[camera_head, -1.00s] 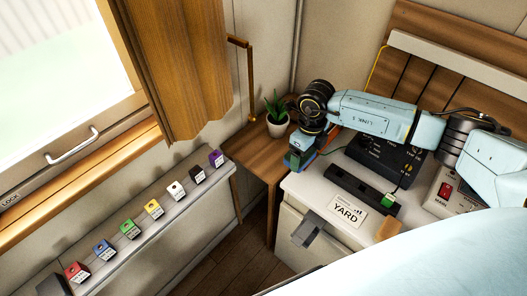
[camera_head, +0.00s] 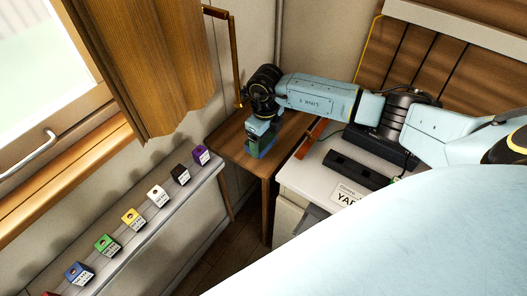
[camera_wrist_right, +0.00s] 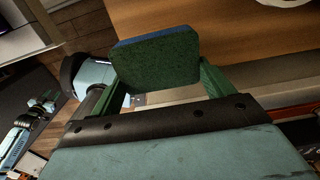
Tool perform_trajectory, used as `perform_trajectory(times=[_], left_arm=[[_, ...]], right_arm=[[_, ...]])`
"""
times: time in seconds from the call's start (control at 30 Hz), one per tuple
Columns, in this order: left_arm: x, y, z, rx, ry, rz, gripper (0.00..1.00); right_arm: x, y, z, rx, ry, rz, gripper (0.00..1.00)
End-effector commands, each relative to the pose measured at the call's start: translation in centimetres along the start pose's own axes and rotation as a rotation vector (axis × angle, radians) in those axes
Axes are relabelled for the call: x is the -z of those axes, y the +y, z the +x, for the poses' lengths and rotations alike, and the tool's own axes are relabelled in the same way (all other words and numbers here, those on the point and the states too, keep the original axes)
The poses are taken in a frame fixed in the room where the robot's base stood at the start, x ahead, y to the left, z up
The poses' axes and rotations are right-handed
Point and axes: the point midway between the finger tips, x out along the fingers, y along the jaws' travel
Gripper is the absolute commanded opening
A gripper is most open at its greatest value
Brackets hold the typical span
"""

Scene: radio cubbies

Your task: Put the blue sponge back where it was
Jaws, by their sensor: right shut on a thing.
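The blue sponge (camera_wrist_right: 155,62) has a dark green face and a blue edge. My right gripper (camera_head: 261,148) is shut on it, and in the right wrist view the sponge stands out between the two green fingers. In the head view the gripper points down over the small wooden side table (camera_head: 231,138), and the sponge is mostly hidden by the fingers. I cannot tell whether the sponge touches the table top. My left gripper is not in view.
A grey ledge (camera_head: 130,251) with several coloured tagged blocks runs below the window at left. A white cabinet (camera_head: 303,180) with a black bar (camera_head: 355,169) and a YARD label stands right of the table. A brass rod (camera_head: 238,65) rises behind the table.

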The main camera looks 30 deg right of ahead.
Motion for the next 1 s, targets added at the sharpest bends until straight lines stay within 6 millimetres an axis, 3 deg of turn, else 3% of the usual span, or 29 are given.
perform_trajectory(times=[0.17, 0.4, 0.87, 0.9, 1.0], left_arm=[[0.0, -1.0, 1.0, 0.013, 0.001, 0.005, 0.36], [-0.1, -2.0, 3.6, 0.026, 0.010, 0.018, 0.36], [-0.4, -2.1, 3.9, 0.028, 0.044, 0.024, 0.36], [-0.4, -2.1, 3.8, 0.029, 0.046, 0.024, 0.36], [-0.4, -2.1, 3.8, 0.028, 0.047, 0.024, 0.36]], right_arm=[[0.0, 0.0, 1.2, 0.000, 0.000, 0.000, 0.62], [0.0, 0.0, 4.7, 0.000, 0.000, 0.001, 0.62], [-0.3, 0.1, 5.5, 0.000, 0.000, -0.001, 0.62], [-0.3, 0.1, 5.5, 0.001, 0.000, -0.001, 0.83], [-0.3, 0.1, 5.5, 0.001, 0.000, -0.001, 0.96]])
